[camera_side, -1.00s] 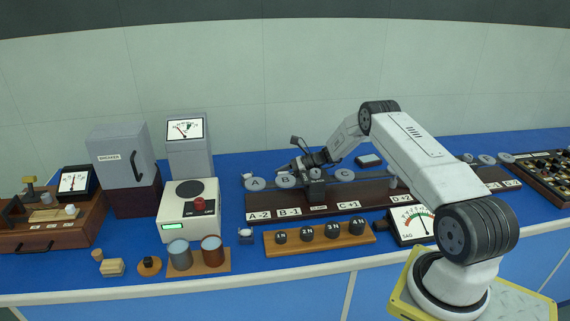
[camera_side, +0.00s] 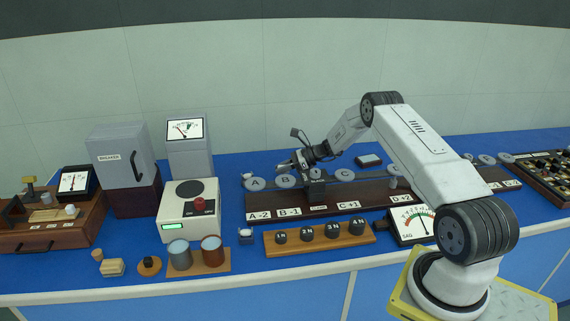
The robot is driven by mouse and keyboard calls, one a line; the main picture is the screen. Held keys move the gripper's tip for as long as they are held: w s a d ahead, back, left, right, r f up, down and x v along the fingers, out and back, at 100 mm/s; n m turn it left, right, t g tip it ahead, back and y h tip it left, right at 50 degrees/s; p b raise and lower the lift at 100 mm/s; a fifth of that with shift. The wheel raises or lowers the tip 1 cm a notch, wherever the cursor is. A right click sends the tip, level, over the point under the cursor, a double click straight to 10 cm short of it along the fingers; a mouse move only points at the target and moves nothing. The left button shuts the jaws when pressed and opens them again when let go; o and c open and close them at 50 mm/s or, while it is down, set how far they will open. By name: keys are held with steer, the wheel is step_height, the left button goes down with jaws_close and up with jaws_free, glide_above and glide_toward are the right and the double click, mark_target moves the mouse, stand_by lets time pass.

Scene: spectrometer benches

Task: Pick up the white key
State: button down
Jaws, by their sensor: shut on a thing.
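My gripper (camera_side: 296,161) is above the long dark scale board, just behind the grey discs marked B (camera_side: 286,181) and C (camera_side: 344,175). It is shut on a small pale thing (camera_side: 284,164), which I take to be the white key. The thing is tiny in this view, and its shape is not clear. It appears a little above disc B. The dark post (camera_side: 316,188) in the middle of the board stands in front of and below my wrist.
A wooden block (camera_side: 270,250) with several dark weights stands in front of the board. A gauge (camera_side: 414,224) is to its right. A white scale (camera_side: 188,211), two cups (camera_side: 179,254) and grey cabinets (camera_side: 121,156) stand to the left. Blue bench top shows between them.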

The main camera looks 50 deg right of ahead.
steer(key=s+a+r, duration=0.1)
steer(key=s+r, duration=0.2)
steer(key=s+a+r, duration=0.2)
steer(key=s+r, duration=0.1)
steer(key=s, duration=0.1)
steer(key=s+a+r, duration=0.1)
steer(key=s+r, duration=0.2)
steer(key=s, duration=0.1)
steer(key=shift+s+a+r, duration=0.2)
steer(key=shift+a+r, duration=0.1)
steer(key=shift+s+a+r, duration=0.2)
steer(key=shift+s, duration=0.2)
steer(key=shift+s+a+r, duration=0.15)
steer(key=shift+s, duration=0.25)
stand_by(0.5)
